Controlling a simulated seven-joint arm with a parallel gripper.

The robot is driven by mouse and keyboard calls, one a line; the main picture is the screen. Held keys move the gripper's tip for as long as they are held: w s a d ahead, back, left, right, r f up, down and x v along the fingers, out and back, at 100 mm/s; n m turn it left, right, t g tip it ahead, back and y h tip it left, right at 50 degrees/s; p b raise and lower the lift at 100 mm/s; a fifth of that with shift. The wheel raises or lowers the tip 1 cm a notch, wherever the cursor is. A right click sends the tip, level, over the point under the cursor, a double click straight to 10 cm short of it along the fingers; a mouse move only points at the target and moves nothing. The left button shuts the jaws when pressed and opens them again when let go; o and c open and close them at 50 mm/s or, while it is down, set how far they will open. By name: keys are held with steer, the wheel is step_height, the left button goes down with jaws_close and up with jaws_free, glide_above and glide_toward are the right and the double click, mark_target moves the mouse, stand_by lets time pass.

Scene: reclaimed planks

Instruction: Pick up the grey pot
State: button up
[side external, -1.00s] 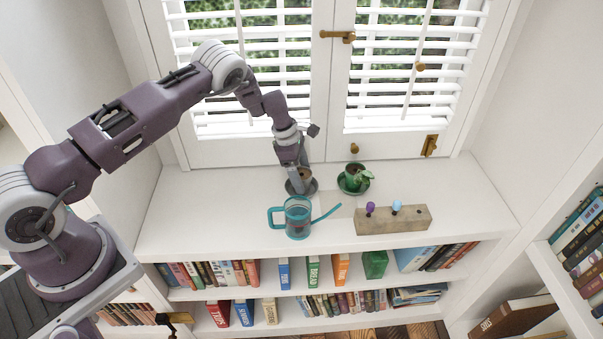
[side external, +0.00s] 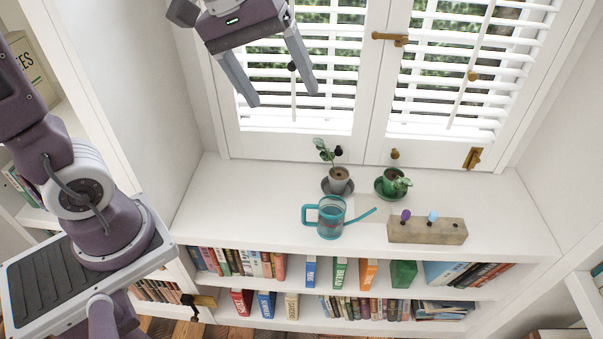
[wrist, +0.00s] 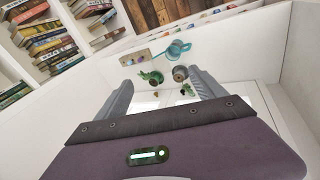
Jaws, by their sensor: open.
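My gripper (side external: 283,97) is open and empty. It hangs high in front of the left window blinds, well above the pot and to its left in the side view, touching nothing.
A green pot (side external: 393,184) on a green saucer is right of the grey pot. A teal watering can (side external: 331,217) stands in front of it. A wooden block (side external: 427,231) with coloured knobs lies to the right. The left counter is clear.

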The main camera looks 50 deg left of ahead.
steer(key=s+a+f+m+t+y, duration=0.1)
steer(key=s+m, duration=0.6)
steer(key=s, duration=0.7)
steer(key=shift+s+a+f+m+t+y, duration=0.3)
steer(key=shift+t+y, duration=0.2)
steer(key=shift+y, duration=0.2)
steer(key=shift+r, duration=0.15)
